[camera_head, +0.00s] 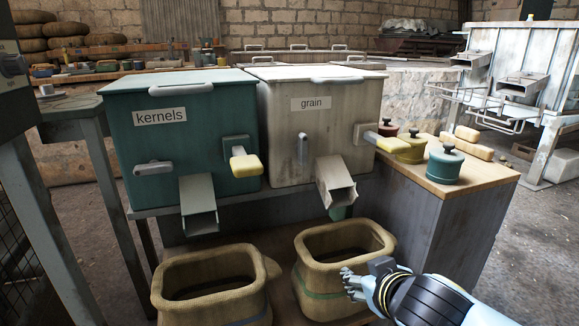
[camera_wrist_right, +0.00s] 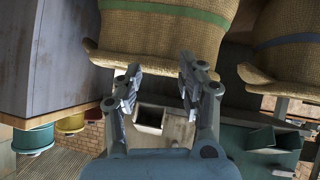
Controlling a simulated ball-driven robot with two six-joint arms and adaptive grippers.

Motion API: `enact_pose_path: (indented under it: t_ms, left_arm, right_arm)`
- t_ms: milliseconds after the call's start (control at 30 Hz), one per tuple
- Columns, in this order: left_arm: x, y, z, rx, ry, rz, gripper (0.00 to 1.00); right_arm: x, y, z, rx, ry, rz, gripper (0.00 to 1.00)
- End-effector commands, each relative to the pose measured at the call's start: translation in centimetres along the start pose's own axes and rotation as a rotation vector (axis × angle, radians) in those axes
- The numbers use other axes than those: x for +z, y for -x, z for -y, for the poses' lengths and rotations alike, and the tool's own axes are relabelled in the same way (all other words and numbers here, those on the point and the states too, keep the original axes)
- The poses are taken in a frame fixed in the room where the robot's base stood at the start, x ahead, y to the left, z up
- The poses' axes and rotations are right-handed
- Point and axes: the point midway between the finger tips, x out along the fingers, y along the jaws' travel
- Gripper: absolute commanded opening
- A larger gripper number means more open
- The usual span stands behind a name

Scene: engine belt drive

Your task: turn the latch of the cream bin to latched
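The cream bin (camera_head: 278,110), labelled "grain", stands right of the teal bin in the head view. Its grey latch (camera_head: 302,148) is on the front face, with its handle upright. A yellow-ended lever (camera_head: 384,142) sticks out right of it, and a chute (camera_head: 336,182) slopes out below. My right gripper (camera_head: 352,284) is low in front, by the right sack, well below the latch. In the wrist view the right gripper (camera_wrist_right: 158,68) is open and empty, with the cream bin's chute (camera_wrist_right: 150,118) behind it; I cannot make out the latch there. My left gripper is not in view.
The teal bin (camera_head: 205,110), labelled "kernels", has its latch (camera_head: 153,168) lying sideways. Two open sacks (camera_head: 212,290) (camera_head: 320,285) stand below the chutes. Lidded canisters (camera_head: 444,168) stand on a wooden-topped cabinet (camera_head: 465,180) at right. The space before the cream bin's latch looks clear.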

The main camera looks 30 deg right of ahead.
Motion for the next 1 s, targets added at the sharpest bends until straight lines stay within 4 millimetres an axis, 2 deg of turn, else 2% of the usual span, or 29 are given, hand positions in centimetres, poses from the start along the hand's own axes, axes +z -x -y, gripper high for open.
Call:
enact_pose_path:
  t_ms: [333, 567, 700, 800, 900, 1000]
  left_arm:
    - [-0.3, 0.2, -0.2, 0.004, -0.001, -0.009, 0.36]
    - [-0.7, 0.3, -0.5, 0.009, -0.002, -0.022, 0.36]
    - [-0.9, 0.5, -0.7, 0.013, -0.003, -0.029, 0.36]
    - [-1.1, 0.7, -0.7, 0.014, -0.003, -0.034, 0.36]
    - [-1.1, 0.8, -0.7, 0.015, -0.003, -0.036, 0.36]
    - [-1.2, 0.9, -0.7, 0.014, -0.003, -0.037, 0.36]
  right_arm:
    - [-5.5, 0.1, 0.1, -0.003, -0.059, -0.180, 0.39]
    - [-11.6, 1.0, 0.5, -0.039, -0.117, -0.393, 0.39]
    - [-15.7, 2.5, 1.1, -0.086, -0.152, -0.544, 0.39]
    - [-17.9, 3.5, 1.5, -0.117, -0.167, -0.620, 0.39]
    - [-19.0, 3.4, 1.6, -0.129, -0.173, -0.646, 0.39]
    - [-20.0, 2.4, 1.7, -0.128, -0.173, -0.648, 0.39]
